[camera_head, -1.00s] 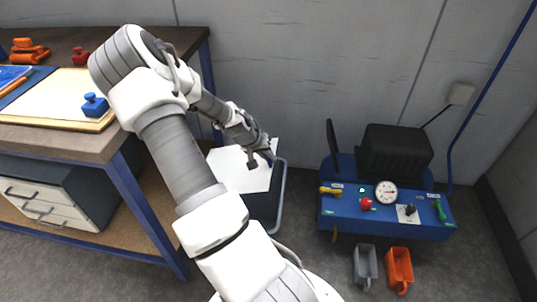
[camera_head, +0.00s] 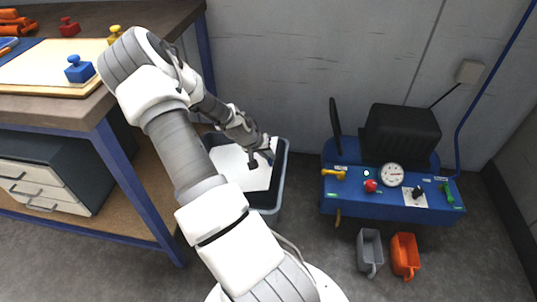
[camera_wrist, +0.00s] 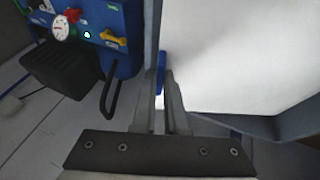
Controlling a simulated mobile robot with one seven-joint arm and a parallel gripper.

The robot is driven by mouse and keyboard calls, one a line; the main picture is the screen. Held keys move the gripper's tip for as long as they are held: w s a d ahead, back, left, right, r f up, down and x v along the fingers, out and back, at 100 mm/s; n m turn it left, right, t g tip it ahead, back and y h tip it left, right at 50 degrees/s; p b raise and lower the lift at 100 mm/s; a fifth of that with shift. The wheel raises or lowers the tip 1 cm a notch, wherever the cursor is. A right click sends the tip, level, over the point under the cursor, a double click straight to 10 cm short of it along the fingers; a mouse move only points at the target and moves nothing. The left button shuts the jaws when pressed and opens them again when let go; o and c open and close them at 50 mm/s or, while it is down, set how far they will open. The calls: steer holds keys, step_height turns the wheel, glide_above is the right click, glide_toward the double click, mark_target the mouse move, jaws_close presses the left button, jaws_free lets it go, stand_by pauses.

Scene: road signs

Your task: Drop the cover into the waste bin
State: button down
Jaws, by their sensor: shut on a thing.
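The cover (camera_head: 236,170) is a flat white sheet in the head view, lying over the opening of the waste bin (camera_head: 284,165), partly inside its rim. My gripper (camera_head: 260,163) is shut on the cover near its right edge. In the wrist view, the cover (camera_wrist: 235,55) fills the right side. A small blue part (camera_wrist: 160,72) shows between the fingertips of my gripper (camera_wrist: 162,88). The bin's pale wall (camera_wrist: 300,122) also shows there. My arm hides the bin's left and front parts.
A workbench (camera_head: 95,112) with a board and small coloured knobs stands left of the bin. A blue console (camera_head: 395,200) with a gauge and black box stands to the right.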

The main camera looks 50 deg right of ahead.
steer(key=shift+c, duration=0.4)
jaws_free()
stand_by(1.1)
step_height(320, 180, up, 10)
steer(key=p, duration=0.7)
stand_by(0.5)
